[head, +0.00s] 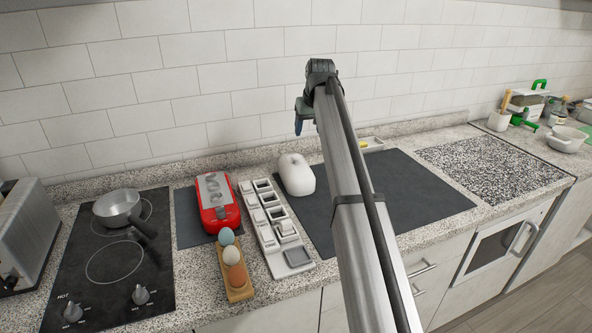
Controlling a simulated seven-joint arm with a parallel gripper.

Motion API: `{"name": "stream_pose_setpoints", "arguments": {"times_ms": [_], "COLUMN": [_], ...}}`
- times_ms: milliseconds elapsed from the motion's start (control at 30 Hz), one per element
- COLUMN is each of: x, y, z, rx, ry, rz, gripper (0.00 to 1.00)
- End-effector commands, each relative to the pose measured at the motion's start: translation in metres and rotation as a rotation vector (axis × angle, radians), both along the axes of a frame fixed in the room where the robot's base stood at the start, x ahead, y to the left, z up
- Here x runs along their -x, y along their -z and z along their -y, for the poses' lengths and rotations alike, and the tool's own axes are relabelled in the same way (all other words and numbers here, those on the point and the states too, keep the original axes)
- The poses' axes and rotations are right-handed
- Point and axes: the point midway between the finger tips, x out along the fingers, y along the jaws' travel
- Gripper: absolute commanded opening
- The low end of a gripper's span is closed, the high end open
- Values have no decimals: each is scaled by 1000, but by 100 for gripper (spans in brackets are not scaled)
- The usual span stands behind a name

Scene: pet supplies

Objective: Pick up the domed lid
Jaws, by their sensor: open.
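A white rounded dome (296,174), which looks like the domed lid, rests at the left end of a dark mat on the counter. It has a small mark or knob on top. My gripper (298,125) is raised in front of the tiled wall and shows above the dome in the picture, apart from it. The gripper is small and seen side-on; it is open, with nothing visible in it. A pale dish with something yellow (371,143) sits behind my arm, which partly hides it.
A red case (217,203), a white compartment tray (272,226) and a wooden holder with three egg-shaped things (236,283) stand left of the dome. A pan (118,208) is on the hob. The dark mat (420,190) is bare right of my arm.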

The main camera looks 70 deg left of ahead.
Motion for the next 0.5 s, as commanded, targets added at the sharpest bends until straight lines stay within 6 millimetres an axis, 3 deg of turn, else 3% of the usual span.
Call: {"name": "stream_pose_setpoints", "arguments": {"times_ms": [100,233,500], "x": [17,20,18], "y": [-5,-1,34], "z": [-6,-9,-23], "rx": [6,7,8], "ry": [-19,-22,-21], "rz": [1,1,0], "gripper": [62,62,62]}}
